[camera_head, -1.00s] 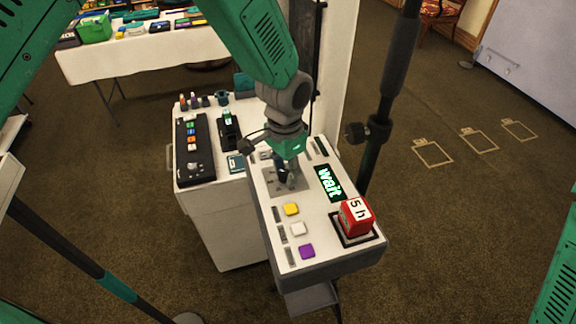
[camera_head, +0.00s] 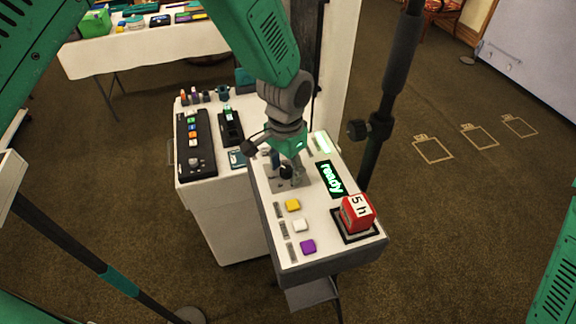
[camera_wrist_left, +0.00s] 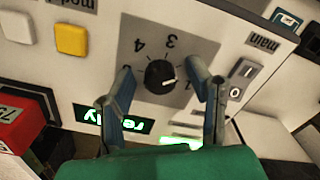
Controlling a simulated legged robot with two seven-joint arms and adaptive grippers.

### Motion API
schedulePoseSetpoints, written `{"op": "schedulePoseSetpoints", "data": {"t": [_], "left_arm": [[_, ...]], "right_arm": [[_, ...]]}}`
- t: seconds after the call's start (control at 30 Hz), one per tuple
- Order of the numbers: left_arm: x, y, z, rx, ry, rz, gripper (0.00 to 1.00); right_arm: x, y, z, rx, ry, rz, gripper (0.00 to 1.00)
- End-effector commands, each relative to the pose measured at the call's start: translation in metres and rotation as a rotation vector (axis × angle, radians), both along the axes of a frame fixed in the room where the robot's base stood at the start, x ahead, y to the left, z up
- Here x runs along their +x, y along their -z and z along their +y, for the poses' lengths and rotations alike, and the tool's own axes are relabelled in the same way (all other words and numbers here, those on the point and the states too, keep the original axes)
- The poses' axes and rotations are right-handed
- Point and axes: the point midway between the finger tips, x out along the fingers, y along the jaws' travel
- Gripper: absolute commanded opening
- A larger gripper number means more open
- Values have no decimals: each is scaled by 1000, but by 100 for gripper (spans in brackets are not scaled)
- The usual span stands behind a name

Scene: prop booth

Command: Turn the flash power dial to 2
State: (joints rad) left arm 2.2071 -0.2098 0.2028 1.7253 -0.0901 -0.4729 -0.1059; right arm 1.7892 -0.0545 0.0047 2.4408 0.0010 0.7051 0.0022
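The flash power dial (camera_wrist_left: 160,76) is a black round knob with a white pointer mark on a grey plate (camera_wrist_left: 150,35). In the wrist view its mark points right, toward the side where a 1 is printed. Numbers 3 and 4 also show; the 2 is not visible, perhaps behind a finger. My left gripper (camera_wrist_left: 160,72) is open, with one finger on each side of the dial and visible gaps between. In the head view the left gripper (camera_head: 285,171) is over the console (camera_head: 272,218). My right gripper is not in view.
The console display (camera_head: 331,180) reads "ready" and a strip (camera_head: 322,142) glows green. Yellow (camera_head: 292,205), white (camera_head: 300,225) and purple (camera_head: 308,246) buttons and a red block (camera_head: 357,213) are nearby. A black stand pole (camera_head: 382,120) rises close to the console's right.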

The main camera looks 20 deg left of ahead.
Motion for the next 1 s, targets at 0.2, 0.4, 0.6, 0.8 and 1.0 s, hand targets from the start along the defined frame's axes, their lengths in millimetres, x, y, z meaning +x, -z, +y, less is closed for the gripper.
{"op": "schedulePoseSetpoints", "data": {"t": [0.2,0.4,0.6,0.8,1.0], "left_arm": [[2,-2,-2,-1,0,-5,46],[3,-23,-2,-1,0,-9,46],[3,-66,-2,-2,-1,-9,46],[4,-102,-2,-2,-1,-6,46],[3,-118,-1,-1,-1,-2,46]], "right_arm": [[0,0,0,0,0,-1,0],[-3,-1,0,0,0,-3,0],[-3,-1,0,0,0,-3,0],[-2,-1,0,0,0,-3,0],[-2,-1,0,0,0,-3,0]]}}
